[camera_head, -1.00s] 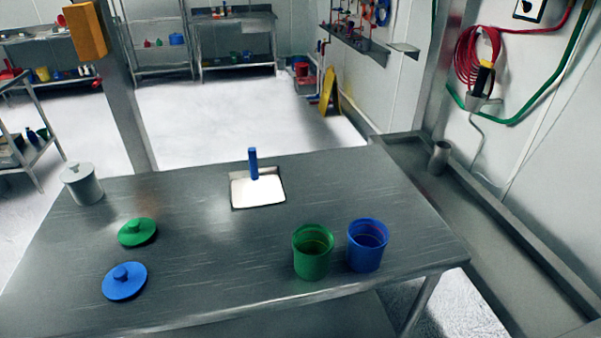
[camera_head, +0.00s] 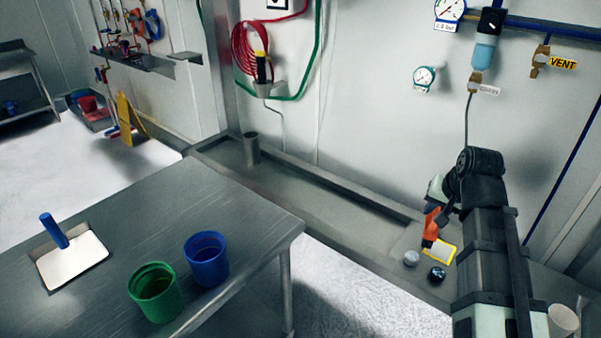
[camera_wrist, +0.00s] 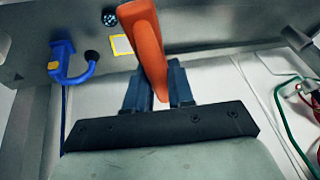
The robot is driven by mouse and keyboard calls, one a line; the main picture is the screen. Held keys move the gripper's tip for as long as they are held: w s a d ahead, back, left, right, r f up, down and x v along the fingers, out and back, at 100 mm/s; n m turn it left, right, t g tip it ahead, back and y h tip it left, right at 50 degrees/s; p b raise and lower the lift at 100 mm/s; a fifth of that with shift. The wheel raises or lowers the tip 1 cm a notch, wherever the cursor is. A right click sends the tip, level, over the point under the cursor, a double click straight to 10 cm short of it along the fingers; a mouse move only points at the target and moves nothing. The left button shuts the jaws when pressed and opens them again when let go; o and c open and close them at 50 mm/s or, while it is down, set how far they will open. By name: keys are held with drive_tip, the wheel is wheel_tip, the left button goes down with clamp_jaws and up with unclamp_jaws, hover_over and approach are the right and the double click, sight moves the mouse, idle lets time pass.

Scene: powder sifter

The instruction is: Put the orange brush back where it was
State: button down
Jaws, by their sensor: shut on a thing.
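The orange brush (camera_head: 431,228) shows at the right of the head view, with its orange part hanging below my gripper (camera_head: 440,212). In the wrist view the orange brush (camera_wrist: 146,45) stands between the two dark fingers of my gripper (camera_wrist: 158,88), which is shut on it. Its far end reaches toward the top edge of that view. The brush appears above a yellow-edged white card (camera_head: 440,252) on the steel side counter (camera_head: 330,215); I cannot tell whether it touches the counter. Bristles are not clearly visible.
A grey round item (camera_head: 411,258) and a dark round item (camera_head: 437,274) lie near the card. A blue hooked item (camera_wrist: 62,58) is left in the wrist view. A steel cup (camera_head: 251,148) stands farther along the counter. Green (camera_head: 156,300) and blue (camera_head: 206,265) buckets stand on the table.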

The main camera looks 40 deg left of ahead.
drive_tip(key=s+a+n+g, duration=0.15)
drive_tip(key=s+a, duration=0.35)
drive_tip(key=a, duration=0.6)
drive_tip(key=s+a+n+y, duration=0.15)
drive_tip(key=s+a, duration=0.35)
drive_tip(key=a, duration=0.5)
drive_tip(key=s+a+n, duration=0.3)
drive_tip(key=s+a, duration=0.2)
drive_tip(key=a, duration=0.6)
drive_tip(key=s+a+r+n+g, duration=0.1)
drive_tip(key=s+a+n, duration=0.2)
drive_tip(key=s+a, duration=1.25)
drive_tip(key=s+a+r+n+g, duration=0.1)
drive_tip(key=s+a+n+g, duration=0.15)
drive_tip(key=s+a, duration=1.35)
drive_tip(key=w+a+r+n+g, duration=0.15)
drive_tip(key=a+n, duration=0.25)
drive_tip(key=a, duration=1.3)
drive_tip(key=shift+t, duration=0.25)
drive_tip(key=shift+w+f, duration=0.2)
drive_tip(key=shift+f, duration=2.15)
drive_tip(key=shift+w+f, duration=0.15)
drive_tip(key=shift+f, duration=2.15)
drive_tip(key=shift+f, duration=0.1)
drive_tip(key=c, duration=1)
unclamp_jaws()
